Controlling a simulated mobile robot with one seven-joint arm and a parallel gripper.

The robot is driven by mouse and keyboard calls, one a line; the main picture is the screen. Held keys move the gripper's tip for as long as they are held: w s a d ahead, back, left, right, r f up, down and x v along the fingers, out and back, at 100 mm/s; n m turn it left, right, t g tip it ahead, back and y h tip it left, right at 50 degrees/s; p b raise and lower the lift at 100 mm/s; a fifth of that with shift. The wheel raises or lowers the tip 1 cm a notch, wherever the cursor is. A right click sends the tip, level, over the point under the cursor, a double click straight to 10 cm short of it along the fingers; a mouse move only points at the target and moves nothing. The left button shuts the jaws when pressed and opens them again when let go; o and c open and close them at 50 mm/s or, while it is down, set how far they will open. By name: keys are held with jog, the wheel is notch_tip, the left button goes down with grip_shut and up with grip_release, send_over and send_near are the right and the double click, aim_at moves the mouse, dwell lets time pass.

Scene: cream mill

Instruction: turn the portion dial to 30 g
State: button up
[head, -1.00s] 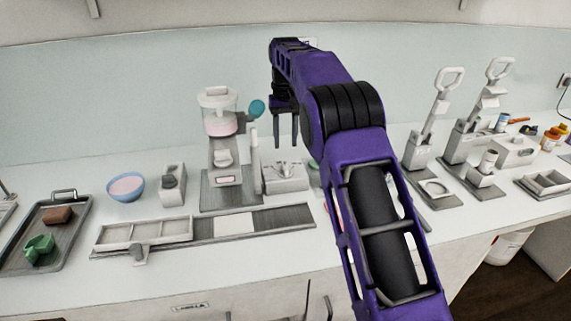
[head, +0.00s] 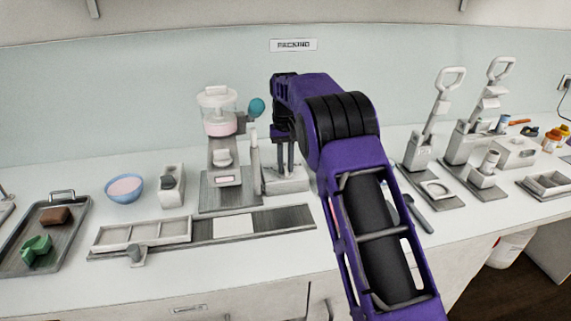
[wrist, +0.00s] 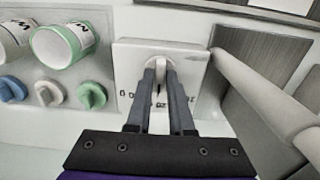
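The portion dial (wrist: 159,62) is a pale round knob with a raised grip on a white box (wrist: 130,57). In the head view the box (head: 293,184) stands just right of the cream mill (head: 217,125). My gripper (wrist: 160,70) points down at the dial, one dark finger on each side of its raised grip. The gap between the fingers is narrow, and I cannot tell whether they press on it. My gripper (head: 284,166) also shows over the box in the head view. The fingers partly cover the printed marks, so the setting is unreadable.
A pale upright post (wrist: 265,85) stands close right of the dial box.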

grip_shut()
jog(key=shift+r+m+p, duration=0.15)
jog(key=shift+m+p, duration=0.15)
jog(key=shift+p, duration=0.05)
jog(key=shift+m, duration=0.3)
jog(key=m+p, duration=0.1)
jog(key=m, duration=0.2)
jog(key=shift+m, duration=2.3)
jog(key=o, duration=0.5)
grip_release()
